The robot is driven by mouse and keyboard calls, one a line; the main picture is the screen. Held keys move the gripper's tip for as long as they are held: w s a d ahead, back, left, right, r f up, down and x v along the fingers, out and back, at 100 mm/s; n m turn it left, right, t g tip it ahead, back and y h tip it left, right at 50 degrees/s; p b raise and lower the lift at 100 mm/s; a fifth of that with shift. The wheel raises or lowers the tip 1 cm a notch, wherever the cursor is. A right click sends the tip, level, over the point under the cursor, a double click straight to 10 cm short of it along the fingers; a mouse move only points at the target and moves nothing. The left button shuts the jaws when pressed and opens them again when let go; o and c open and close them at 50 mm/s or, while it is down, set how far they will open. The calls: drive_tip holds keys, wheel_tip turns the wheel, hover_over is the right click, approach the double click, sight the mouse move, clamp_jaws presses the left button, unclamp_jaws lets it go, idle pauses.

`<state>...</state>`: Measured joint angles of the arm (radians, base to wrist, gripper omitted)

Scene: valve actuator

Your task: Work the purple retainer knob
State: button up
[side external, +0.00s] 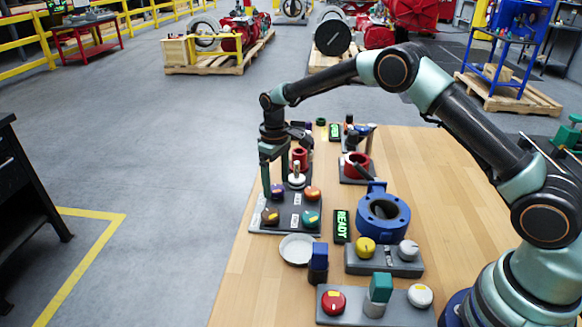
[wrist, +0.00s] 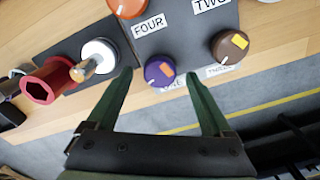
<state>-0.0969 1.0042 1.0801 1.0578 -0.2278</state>
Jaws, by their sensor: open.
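In the side view the purple knob (side external: 277,191) shows partly beside my gripper (side external: 271,190), which points down at the plate's left edge. I cannot tell whether a finger touches the knob.
A brown knob (wrist: 229,47) and an orange knob (wrist: 127,5) share the plate. A white-topped post (wrist: 98,57) and a red hex socket (wrist: 47,86) stand to the left. A teal knob (side external: 311,218) and a silver dish (side external: 297,249) are nearby. The table's left edge is close.

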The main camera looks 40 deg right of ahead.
sight(276, 189)
drive_tip(key=shift+f, duration=0.65)
clamp_jaws()
drive_tip(key=shift+m, duration=1)
unclamp_jaws()
drive_tip(key=shift+r, duration=0.1)
wheel_tip(276, 189, up, 12)
